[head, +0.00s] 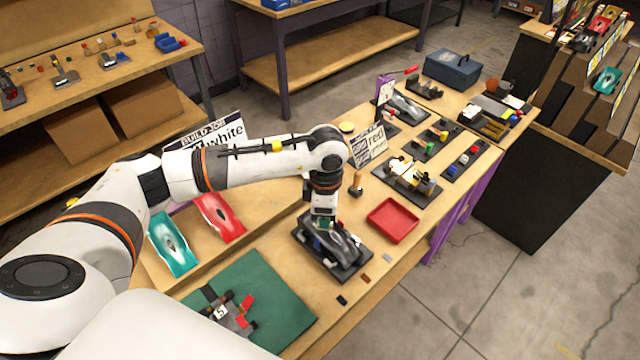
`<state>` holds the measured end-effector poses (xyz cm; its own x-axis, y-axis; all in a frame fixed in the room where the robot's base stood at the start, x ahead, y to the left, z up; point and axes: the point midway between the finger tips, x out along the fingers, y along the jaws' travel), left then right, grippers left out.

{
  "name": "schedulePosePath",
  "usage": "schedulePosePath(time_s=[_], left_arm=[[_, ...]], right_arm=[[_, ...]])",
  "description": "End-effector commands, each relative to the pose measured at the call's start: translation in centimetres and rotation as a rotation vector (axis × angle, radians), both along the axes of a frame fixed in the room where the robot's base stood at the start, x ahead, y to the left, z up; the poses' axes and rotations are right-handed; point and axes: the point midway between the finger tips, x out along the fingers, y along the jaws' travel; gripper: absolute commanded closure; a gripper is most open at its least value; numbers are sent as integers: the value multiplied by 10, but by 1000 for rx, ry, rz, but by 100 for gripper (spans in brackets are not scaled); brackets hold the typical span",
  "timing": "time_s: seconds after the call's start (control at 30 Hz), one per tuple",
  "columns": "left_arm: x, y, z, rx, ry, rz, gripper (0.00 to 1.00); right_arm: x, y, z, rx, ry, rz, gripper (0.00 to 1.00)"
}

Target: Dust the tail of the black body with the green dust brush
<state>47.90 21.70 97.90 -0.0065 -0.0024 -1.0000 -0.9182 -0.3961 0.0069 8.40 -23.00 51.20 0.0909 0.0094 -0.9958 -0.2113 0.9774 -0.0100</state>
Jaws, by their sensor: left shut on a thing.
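The black body (345,244) is a dark, glossy car shell lying on a dark stand (347,272) on the near workbench. My left gripper (322,214) points down over the far left end of the stand, shut on the green dust brush (323,224). Only a small green part of the brush shows below the fingers. The brush is at or just above the body's far end; I cannot tell whether it touches. The gripper hides part of that end. My right gripper is not in view.
A red tray (392,219) lies right of the stand. A green mat (265,305) with a small wheeled car is at the near left. Teal (172,243) and red (219,217) shells lie to the left. A small wooden-handled tool (356,185) stands behind the stand.

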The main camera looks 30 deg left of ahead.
Motion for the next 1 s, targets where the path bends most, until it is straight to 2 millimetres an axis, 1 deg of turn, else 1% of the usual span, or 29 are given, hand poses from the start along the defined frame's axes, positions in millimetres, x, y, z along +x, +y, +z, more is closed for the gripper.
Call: schedulePosePath(time_s=[0.03, 0.2, 0.3, 0.4, 0.57, 0.87, 1.0], left_arm=[[6, 4, 8, 1, 0, 116, 100], [21, 18, 8, 1, 1, 491, 100], [28, 24, 7, 0, 1, 652, 100], [32, 29, 6, 0, 2, 759, 100], [34, 31, 4, -2, 1, 829, 100], [34, 32, 4, -2, 1, 830, 100], [36, 37, 3, -2, 0, 830, 100]], right_arm=[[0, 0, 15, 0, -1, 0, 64], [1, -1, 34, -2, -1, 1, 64], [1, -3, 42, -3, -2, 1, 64], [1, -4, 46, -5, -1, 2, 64], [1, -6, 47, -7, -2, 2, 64], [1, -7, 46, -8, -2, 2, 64], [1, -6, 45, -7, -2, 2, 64]])
